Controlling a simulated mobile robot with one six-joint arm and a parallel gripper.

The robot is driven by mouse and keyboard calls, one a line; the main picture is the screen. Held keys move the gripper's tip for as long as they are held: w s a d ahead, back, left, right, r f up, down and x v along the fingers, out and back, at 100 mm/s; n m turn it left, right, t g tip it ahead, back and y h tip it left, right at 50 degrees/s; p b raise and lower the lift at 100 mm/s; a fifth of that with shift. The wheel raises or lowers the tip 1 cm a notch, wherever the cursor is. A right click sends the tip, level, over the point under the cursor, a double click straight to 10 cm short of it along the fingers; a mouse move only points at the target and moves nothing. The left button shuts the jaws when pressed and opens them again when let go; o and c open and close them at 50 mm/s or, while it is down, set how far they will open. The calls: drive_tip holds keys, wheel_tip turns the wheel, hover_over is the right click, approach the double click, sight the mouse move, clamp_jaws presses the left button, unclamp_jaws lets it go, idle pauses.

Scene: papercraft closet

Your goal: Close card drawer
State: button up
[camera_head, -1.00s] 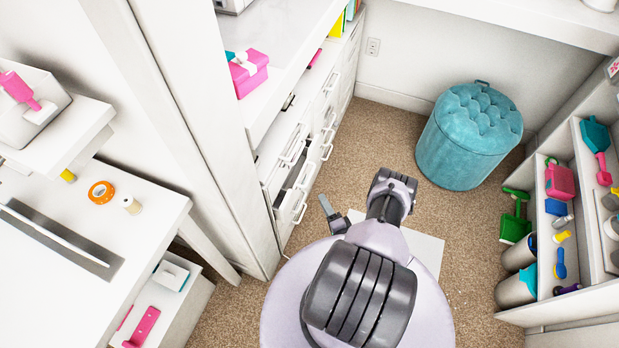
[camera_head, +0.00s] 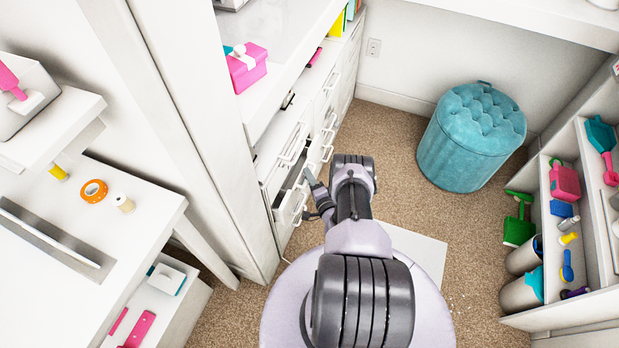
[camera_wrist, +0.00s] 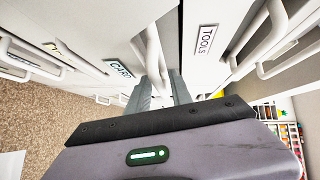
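The pulled-out drawer (camera_head: 291,207) is white and stands open in the lower part of the white drawer unit, with a dark gap above it. In the wrist view, a panel labelled CARD (camera_wrist: 120,68) lies just ahead and left of my fingers. My gripper (camera_wrist: 160,82) has its two grey fingers apart, with a white handle-like bar between or just beyond them. I cannot tell whether they touch it. In the head view my gripper (camera_head: 309,180) is at the open drawer's front edge, partly hidden by my arm.
A drawer labelled TOOLS (camera_wrist: 207,40) and other white handles are close by. A teal pouf (camera_head: 471,140) stands at the back right. A white shelf (camera_head: 560,296) with tools is at the right, and a white desk (camera_head: 90,270) at the left.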

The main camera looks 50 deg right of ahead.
clamp_jaws()
idle(1.2)
